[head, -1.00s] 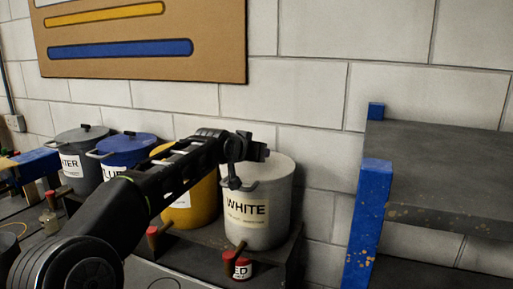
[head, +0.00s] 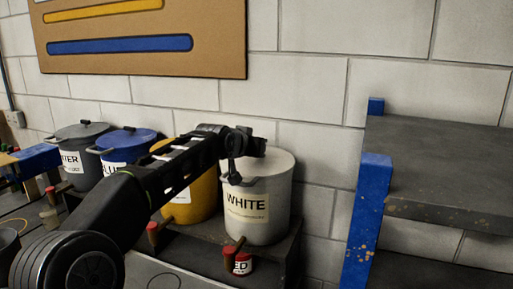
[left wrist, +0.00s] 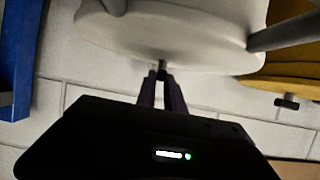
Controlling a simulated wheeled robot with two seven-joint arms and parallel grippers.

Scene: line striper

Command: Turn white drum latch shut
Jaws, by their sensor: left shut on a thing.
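The white drum (head: 258,214), a pale grey-white can with a WHITE label and a lid, stands on a low dark shelf. My left gripper (head: 247,146) is above the lid's left part in the head view; its fingers are hard to make out there. In the left wrist view, which is upside down, the drum (left wrist: 175,35) fills the top. My left gripper's fingers (left wrist: 162,76) are closed together on the small dark latch (left wrist: 162,66) at the lid's rim. Most of the latch is hidden by the fingertips. My right gripper is not in view.
A yellow drum (head: 203,195) stands close on the left, then blue (head: 128,140) and grey (head: 82,140) drums. A dark shelf with a blue post (head: 367,215) stands on the right. A block wall is behind.

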